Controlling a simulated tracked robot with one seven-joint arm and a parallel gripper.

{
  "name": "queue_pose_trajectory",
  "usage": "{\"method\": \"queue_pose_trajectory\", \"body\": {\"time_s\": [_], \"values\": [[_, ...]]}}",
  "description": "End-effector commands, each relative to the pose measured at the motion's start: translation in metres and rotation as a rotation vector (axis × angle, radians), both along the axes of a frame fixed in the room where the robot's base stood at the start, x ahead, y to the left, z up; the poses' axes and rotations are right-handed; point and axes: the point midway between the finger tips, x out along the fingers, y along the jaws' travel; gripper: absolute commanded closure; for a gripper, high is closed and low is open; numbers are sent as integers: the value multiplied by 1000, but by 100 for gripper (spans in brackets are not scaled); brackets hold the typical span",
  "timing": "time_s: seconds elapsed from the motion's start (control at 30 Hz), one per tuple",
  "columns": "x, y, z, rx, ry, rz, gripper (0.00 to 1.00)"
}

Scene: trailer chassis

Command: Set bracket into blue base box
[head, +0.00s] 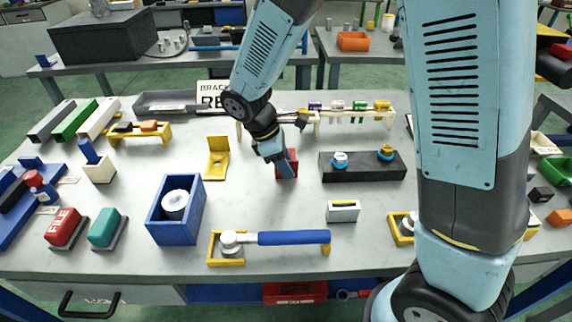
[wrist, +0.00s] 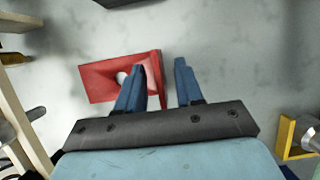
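A red L-shaped bracket (head: 293,157) stands on the grey table near its middle. In the wrist view the red bracket (wrist: 98,79) shows a flat plate with a round hole and an upright flange. My gripper (wrist: 161,68) is open above it, with the flange between its fingers. The left finger is close to the flange; a gap shows to the right finger. In the head view my gripper (head: 285,170) partly covers the bracket. The blue box (head: 176,231) stands at the front left, open on top, with a white ring-shaped part inside.
A yellow bracket (head: 216,160) stands to the left of my gripper. A black block with two knobs (head: 350,172) lies to the right. A blue-handled tool (head: 290,238) lies in front. A rack of tubes (head: 345,118) stands behind. Clear tabletop lies between bracket and blue box.

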Motion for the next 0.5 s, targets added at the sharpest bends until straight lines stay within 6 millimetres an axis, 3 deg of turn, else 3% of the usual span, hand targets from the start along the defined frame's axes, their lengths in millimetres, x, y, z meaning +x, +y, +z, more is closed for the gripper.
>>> {"method": "queue_pose_trajectory", "body": {"time_s": [0.33,0.5], "values": [[0,-3,-7,0,-1,0,64],[0,-3,-7,0,-1,0,80]]}}
